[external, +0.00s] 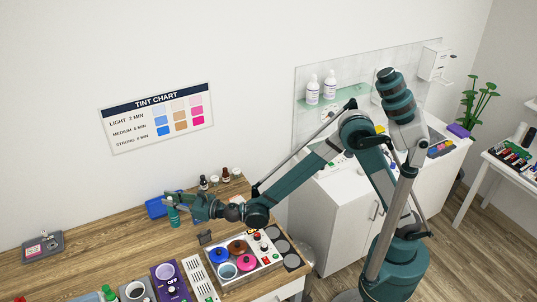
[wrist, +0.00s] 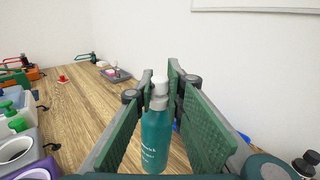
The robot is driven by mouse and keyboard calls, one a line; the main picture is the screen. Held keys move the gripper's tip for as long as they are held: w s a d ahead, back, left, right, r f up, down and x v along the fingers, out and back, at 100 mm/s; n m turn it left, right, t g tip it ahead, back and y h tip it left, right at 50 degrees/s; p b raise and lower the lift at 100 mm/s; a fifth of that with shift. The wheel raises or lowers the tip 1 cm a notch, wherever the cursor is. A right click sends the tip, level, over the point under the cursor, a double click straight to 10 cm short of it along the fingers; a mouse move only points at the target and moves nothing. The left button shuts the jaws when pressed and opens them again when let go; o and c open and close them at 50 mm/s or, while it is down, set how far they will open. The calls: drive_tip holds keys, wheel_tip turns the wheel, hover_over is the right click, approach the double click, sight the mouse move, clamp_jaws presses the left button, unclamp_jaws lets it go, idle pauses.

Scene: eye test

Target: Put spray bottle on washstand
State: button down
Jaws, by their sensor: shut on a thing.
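The spray bottle (wrist: 156,140) is teal with a pale cap and stands upright between my two green finger pads in the wrist view. In the external view the bottle (external: 174,218) shows small below my gripper (external: 172,203), over the back of the wooden table. My gripper is shut on it. Whether its base touches the table I cannot tell. The washstand (external: 342,217) is a white cabinet to the right, partly hidden behind my arm. Several things stand on its top.
A blue tray (external: 155,208) lies close beside the bottle. Small dark bottles (external: 226,174) stand at the table's back edge. A case of coloured pots (external: 262,268) sits near the front. A mirror with a glass shelf (external: 345,98) holding white bottles rises behind the washstand.

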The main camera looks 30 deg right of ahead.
drive_tip(key=shift+r, duration=0.5)
idle(0.6)
drive_tip(key=shift+w+d+r, duration=0.15)
drive_tip(key=shift+d, duration=0.3)
drive_tip(key=d+r, duration=0.3)
drive_tip(key=d, duration=0.9)
drive_tip(key=w+d+r+m+t+h, duration=0.1)
drive_tip(key=d+r, duration=0.2)
drive_tip(key=d, duration=0.8)
drive_tip(key=w+d+r, duration=0.1)
drive_tip(key=d+r, duration=0.2)
drive_tip(key=d, duration=0.9)
drive_tip(key=shift+d+m+t+h, duration=0.3)
drive_tip(key=shift+d+t+h, duration=0.05)
drive_tip(key=shift+t+h, duration=0.05)
